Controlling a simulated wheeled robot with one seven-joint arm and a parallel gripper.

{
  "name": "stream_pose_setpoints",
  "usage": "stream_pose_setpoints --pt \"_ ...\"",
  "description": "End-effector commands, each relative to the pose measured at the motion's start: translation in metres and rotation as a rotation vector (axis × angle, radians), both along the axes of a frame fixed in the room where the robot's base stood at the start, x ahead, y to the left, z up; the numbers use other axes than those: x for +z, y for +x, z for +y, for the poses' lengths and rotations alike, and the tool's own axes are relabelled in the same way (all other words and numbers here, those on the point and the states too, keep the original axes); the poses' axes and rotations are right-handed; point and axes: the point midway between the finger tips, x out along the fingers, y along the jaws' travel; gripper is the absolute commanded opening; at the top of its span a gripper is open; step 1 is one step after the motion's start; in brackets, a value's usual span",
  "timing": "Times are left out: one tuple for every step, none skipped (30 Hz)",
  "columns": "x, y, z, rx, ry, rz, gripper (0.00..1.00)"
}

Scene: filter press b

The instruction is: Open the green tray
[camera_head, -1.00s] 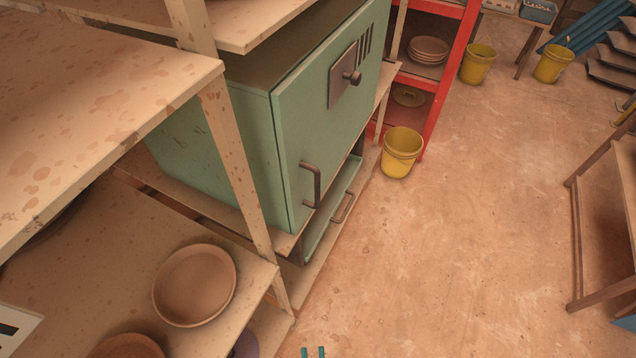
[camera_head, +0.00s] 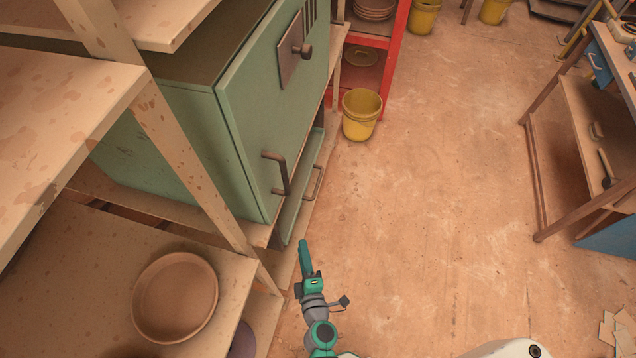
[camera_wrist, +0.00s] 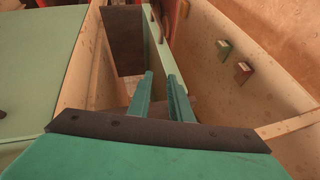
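The green tray (camera_head: 296,210) is low under the green cabinet, its front panel upright with a brown bar handle (camera_head: 318,182). In the wrist view the green panel (camera_wrist: 166,52) runs away from me, with part of its handle near the far end. My gripper (camera_head: 304,246) is in front of the tray's near end, short of the handle. In the wrist view its two teal fingers (camera_wrist: 162,92) stand apart with nothing seen held between them. Whether a finger touches the panel, I cannot tell.
The cabinet door (camera_head: 268,110) above has its own brown handle (camera_head: 275,172). A shelf post (camera_head: 190,160) and a shelf with a clay dish (camera_head: 175,297) stand at left. A yellow bucket (camera_head: 361,115) is beyond the tray. The floor (camera_head: 430,200) to the right is clear.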

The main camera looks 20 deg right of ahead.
Motion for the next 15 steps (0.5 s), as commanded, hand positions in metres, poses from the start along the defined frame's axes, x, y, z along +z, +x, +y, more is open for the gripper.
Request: stream_pose_setpoints --pt "-0.006 0.024 -0.014 -0.001 -0.093 0.007 0.18" --pt "-0.011 0.035 -0.021 0.002 -0.149 0.016 0.18" --pt "-0.015 0.05 -0.031 0.004 -0.223 0.027 0.18" --pt "-0.018 0.061 -0.039 0.005 -0.277 0.037 0.18" --pt "-0.021 0.071 -0.046 0.007 -0.329 0.045 0.18" --pt "-0.023 0.084 -0.056 0.009 -0.393 0.058 0.18" --pt "-0.025 0.094 -0.063 0.01 -0.439 0.068 0.18" --pt "-0.026 0.102 -0.069 0.012 -0.48 0.076 0.18" --pt "-0.027 0.112 -0.076 0.014 -0.532 0.086 0.18" --pt "-0.028 0.119 -0.081 0.016 -0.565 0.095 0.18" --pt "-0.028 0.125 -0.086 0.016 -0.596 0.101 0.18" --pt "-0.029 0.131 -0.092 0.018 -0.631 0.11 0.18" --pt "-0.029 0.136 -0.095 0.019 -0.652 0.115 0.18" --pt "-0.03 0.139 -0.098 0.02 -0.669 0.12 0.18" --pt "-0.03 0.143 -0.101 0.021 -0.688 0.125 0.18"
